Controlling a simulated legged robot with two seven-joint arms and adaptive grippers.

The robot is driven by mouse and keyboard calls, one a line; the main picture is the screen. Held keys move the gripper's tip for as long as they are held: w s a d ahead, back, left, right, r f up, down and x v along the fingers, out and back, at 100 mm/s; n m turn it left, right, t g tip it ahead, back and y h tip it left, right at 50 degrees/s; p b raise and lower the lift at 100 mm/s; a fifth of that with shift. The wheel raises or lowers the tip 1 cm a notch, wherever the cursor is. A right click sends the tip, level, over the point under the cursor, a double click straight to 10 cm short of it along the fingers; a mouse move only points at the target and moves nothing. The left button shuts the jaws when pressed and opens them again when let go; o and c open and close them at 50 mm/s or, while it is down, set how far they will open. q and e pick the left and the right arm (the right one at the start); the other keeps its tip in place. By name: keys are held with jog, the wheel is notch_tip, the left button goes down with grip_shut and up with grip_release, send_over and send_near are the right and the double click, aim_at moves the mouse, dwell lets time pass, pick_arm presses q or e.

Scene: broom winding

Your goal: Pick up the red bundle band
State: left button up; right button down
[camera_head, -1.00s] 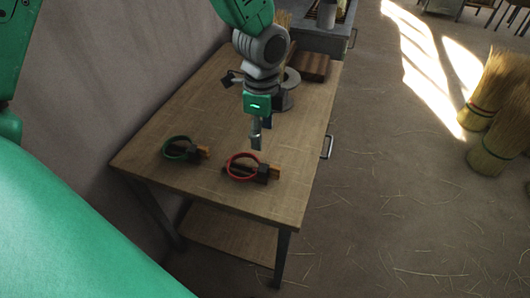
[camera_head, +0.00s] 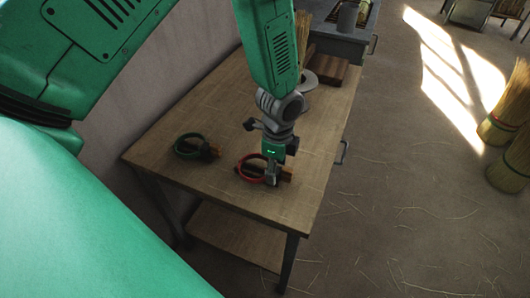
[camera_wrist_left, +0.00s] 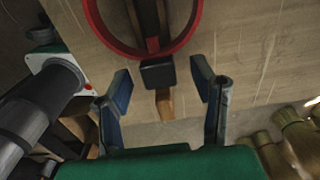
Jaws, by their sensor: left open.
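The red bundle band (camera_head: 240,173) lies on the wooden table near its front edge, a ring with a dark clasp and a wooden piece. My left gripper (camera_head: 271,179) is above its right part and hides some of the clasp. In the left wrist view, the red ring (camera_wrist_left: 100,37) shows at the top, with its black clasp block (camera_wrist_left: 158,73) in line with the gap between the two open fingers of my left gripper (camera_wrist_left: 160,75). The gripper is empty; I cannot tell whether it touches the band. My right gripper is not in view.
A green band (camera_head: 178,148) with a similar clasp lies to the left on the table (camera_head: 190,118). A brown wooden block (camera_head: 327,71) and a grey round part (camera_head: 309,79) are at the back. Broom bundles (camera_head: 510,170) stand on the floor at right.

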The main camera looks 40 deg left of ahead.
pick_arm(q)
jog(key=shift+w+d+f, duration=0.1)
jog(key=shift+d+f, duration=0.05)
jog(key=shift+f, duration=0.45)
jog(key=shift+d+r, duration=0.1)
jog(key=shift+d, duration=0.05)
grip_shut()
